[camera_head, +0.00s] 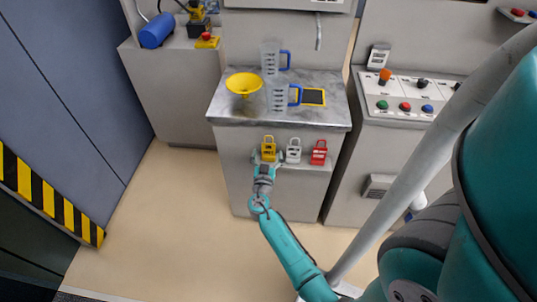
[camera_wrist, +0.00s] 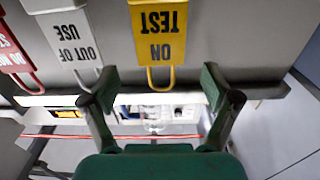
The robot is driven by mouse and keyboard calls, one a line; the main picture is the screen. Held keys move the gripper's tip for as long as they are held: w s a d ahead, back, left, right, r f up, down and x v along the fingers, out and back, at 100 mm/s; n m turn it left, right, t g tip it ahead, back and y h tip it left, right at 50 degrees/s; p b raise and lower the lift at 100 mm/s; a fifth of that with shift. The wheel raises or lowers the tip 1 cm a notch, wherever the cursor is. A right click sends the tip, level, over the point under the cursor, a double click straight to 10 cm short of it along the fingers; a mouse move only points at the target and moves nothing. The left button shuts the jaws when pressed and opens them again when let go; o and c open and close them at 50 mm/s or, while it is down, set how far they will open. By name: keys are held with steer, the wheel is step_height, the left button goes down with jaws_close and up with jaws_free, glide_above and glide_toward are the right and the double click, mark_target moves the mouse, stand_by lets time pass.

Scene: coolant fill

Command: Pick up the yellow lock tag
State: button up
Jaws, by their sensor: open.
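The yellow lock tag (camera_head: 268,152) hangs at the left of a row of three tags on the front of the grey cabinet. In the wrist view the yellow lock tag (camera_wrist: 158,38) appears upside down and reads "ON TEST", with its yellow loop pointing down the picture. My gripper (camera_head: 267,162) is at the yellow tag in the head view. In the wrist view my gripper (camera_wrist: 160,90) is open, with one finger on each side of the loop. The loop lies between the fingers in the picture; contact is not visible.
A white tag (camera_head: 294,152) reading "OUT OF USE" hangs close beside the yellow one, with a red tag (camera_head: 319,154) beyond it. A yellow funnel (camera_head: 244,83) and clear jugs (camera_head: 277,96) stand on the cabinet top above. The floor (camera_head: 170,215) at left is clear.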

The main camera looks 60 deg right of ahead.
mark_target(268, 146)
steer(key=x, duration=0.5)
steer(key=shift+f, duration=0.15)
steer(key=shift+c, duration=0.2)
steer(key=c, duration=1.1)
